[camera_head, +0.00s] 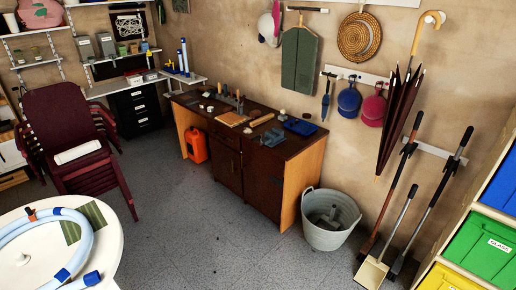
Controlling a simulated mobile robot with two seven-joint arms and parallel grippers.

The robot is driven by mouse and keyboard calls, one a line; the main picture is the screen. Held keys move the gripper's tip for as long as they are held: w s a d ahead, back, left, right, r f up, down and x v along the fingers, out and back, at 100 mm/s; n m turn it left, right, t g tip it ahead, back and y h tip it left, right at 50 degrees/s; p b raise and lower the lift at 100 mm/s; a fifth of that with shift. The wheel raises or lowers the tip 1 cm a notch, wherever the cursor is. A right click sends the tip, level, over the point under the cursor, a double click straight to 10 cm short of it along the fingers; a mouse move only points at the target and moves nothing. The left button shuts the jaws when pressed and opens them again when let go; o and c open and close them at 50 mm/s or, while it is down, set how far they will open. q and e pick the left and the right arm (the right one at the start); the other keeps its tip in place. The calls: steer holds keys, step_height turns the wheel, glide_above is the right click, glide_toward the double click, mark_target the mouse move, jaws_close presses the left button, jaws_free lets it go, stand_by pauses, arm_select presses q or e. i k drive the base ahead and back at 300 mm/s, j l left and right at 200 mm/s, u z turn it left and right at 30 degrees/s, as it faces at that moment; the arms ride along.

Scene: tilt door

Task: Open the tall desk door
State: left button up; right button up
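A desk (285,146) with a dark brown top and light wooden sides stands against the back wall. Its dark front has a drawer (223,139) above a short door (228,168) on the left. A tall door (262,180) fills the right part of the front. The tall door looks shut, flush with the front; its handle is too small to make out. Neither of my grippers is in view.
A grey bucket (331,236) stands beside the desk's right side. An orange canister (196,146) sits under its left end. Stacked dark red chairs (67,118) and a round white table (35,270) are at left. The grey floor (205,225) before the desk is clear.

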mark_target(263, 172)
steer(key=i+j+u, duration=0.1)
steer(key=i+u, duration=0.45)
steer(key=i, duration=2.5)
steer(key=i+z, duration=0.1)
steer(key=i, duration=0.35)
steer(key=i+j+z, duration=0.15)
steer(key=i, duration=0.3)
steer(key=i+j+z, duration=0.1)
steer(key=i, duration=0.35)
